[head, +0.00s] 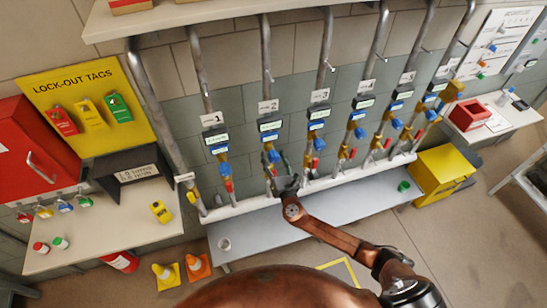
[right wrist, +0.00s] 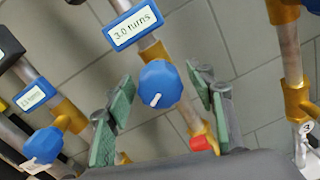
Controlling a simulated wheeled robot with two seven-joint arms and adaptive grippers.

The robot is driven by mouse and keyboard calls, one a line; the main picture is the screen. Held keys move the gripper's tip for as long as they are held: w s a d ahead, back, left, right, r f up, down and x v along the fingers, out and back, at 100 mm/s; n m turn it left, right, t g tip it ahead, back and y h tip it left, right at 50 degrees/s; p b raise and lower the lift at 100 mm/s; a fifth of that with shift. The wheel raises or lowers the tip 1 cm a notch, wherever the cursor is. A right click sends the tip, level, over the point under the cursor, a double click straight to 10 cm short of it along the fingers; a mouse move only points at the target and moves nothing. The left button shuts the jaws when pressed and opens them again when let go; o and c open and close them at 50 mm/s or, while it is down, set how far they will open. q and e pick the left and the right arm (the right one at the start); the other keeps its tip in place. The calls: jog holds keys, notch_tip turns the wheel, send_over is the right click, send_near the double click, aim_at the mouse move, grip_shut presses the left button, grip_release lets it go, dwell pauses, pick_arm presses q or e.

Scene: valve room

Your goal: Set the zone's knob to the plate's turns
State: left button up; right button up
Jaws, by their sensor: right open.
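In the right wrist view a round blue knob (right wrist: 158,83) with a white pointer mark sits between the green-padded fingers of my right gripper (right wrist: 165,98). The fingers are open and apart from it, one on each side. Above it on the same pipe is a blue-framed plate (right wrist: 134,25) reading "3.0 turns". In the head view my right gripper (head: 286,172) is at the second pipe, just below its blue knob (head: 273,156). A plate (head: 270,138) and a tag reading 2 (head: 268,106) are above that knob. My left gripper is out of view.
Similar pipes with blue knobs stand alongside, including one at the third pipe (head: 319,144). A grey bench (head: 245,235) runs below.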

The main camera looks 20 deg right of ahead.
jog(key=shift+w, duration=0.1)
jog(key=shift+c, duration=0.7)
jog(key=c, duration=1)
